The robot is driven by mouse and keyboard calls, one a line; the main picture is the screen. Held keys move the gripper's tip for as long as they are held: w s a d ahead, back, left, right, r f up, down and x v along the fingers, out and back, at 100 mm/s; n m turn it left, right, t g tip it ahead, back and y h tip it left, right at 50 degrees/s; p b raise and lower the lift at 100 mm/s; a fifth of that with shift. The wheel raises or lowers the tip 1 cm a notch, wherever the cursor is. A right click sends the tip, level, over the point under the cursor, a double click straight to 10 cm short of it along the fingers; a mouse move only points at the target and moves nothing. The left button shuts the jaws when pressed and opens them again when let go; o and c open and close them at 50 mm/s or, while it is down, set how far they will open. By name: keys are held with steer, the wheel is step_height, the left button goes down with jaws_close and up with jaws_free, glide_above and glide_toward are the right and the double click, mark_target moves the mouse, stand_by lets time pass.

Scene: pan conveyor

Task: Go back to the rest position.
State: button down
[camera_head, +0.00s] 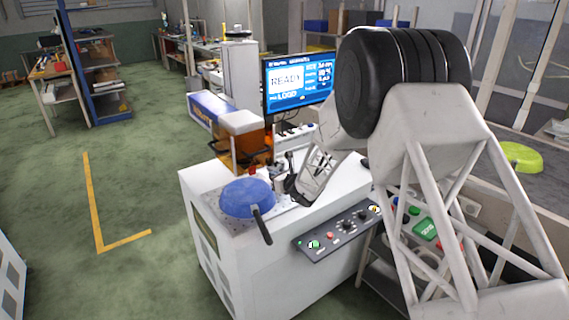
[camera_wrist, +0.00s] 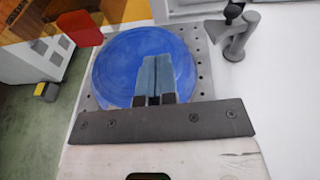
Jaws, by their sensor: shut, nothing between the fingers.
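My gripper (camera_wrist: 153,98) is shut and empty in the wrist view, with its fingers together over the blue pan. The blue pan (camera_head: 246,197) lies upside down or base up on a perforated metal plate on the white machine, its dark handle pointing toward the front. It also shows in the wrist view (camera_wrist: 113,72), partly hidden behind my fingers. I cannot tell the exact gap between fingertips and pan. In the head view my arm reaches over the machine, and the fingertips are not clear.
The white machine (camera_head: 250,275) has a button panel (camera_head: 338,234) on its front. A monitor (camera_head: 299,82) reading READY and an orange see-through housing (camera_head: 245,145) stand behind the pan. A grey clamp (camera_wrist: 240,35) stands beside the plate. A yellow-green pan (camera_head: 521,157) lies at the right.

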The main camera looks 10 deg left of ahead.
steer(key=s+d+r+n+g, duration=0.2)
steer(key=s+d+r+n, duration=0.25)
steer(key=s+r, duration=0.3)
steer(key=s+d+r+n+g+h, duration=0.1)
steer(key=s+d+r+n+g, duration=0.1)
steer(key=s+d+r+n, duration=0.45)
steer(key=s+d+r+n+g, duration=0.1)
steer(key=s+r+n+g, duration=0.2)
steer(key=s+r, duration=0.45)
steer(key=s+d+n+h, duration=0.3)
steer(key=s+d, duration=0.5)
steer(key=s, duration=0.4)
steer(key=s+d+n+h, duration=0.4)
steer(key=s+d, duration=0.5)
steer(key=s, duration=0.3)
steer(key=s+d+n+h, duration=0.4)
steer(key=s+d, duration=0.4)
steer(key=s, duration=0.4)
steer(key=shift+s+d+r+n, duration=0.15)
steer(key=shift+d+n, duration=0.05)
steer(key=shift+n, duration=0.2)
